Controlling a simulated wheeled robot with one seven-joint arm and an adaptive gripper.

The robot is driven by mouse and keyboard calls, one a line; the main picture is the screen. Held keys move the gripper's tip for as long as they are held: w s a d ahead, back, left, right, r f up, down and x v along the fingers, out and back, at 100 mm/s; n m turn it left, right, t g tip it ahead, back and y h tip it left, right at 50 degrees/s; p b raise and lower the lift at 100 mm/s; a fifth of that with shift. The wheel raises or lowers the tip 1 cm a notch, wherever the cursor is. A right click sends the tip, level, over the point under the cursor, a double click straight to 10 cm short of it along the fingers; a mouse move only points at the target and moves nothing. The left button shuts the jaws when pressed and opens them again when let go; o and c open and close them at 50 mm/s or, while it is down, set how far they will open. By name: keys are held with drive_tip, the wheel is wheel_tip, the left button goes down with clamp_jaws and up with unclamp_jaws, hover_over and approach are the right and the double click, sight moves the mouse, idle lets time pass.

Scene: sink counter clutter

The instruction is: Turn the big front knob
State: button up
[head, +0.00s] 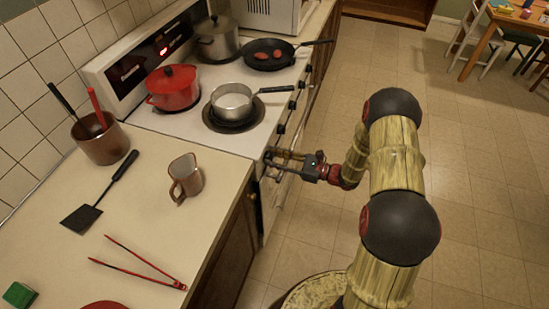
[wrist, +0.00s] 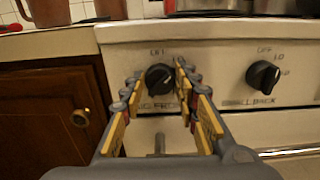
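The stove's front panel fills the upper part of the wrist view. A black round knob (wrist: 160,78) is on its left side, with a partly hidden label below it that seems to end in "FRONT". My gripper (wrist: 156,82) is open, its two fingers on either side of this knob in the picture. I cannot tell whether they touch it. Nothing is held. A second black knob (wrist: 263,75), with a label ending in "BACK", is to the right, clear of the fingers. In the head view, my gripper (head: 276,164) is at the stove's near front corner.
The stove (head: 180,125) carries a red pot (head: 173,91), a saucepan (head: 232,102) and a frying pan (head: 268,56). The saucepan's handle points toward the front edge. A wooden cabinet (wrist: 45,105) adjoins the stove on the left. Open floor (head: 480,160) lies to the right.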

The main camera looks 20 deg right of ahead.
drive_tip(key=c, duration=0.5)
drive_tip(key=shift+r+p, duration=0.1)
drive_tip(key=shift+p, duration=0.3)
drive_tip(key=shift+c, duration=0.2)
drive_tip(key=shift+m+p, duration=0.3)
drive_tip(key=shift+m, duration=0.2)
drive_tip(key=o, duration=1.1)
drive_tip(key=v, duration=1.2)
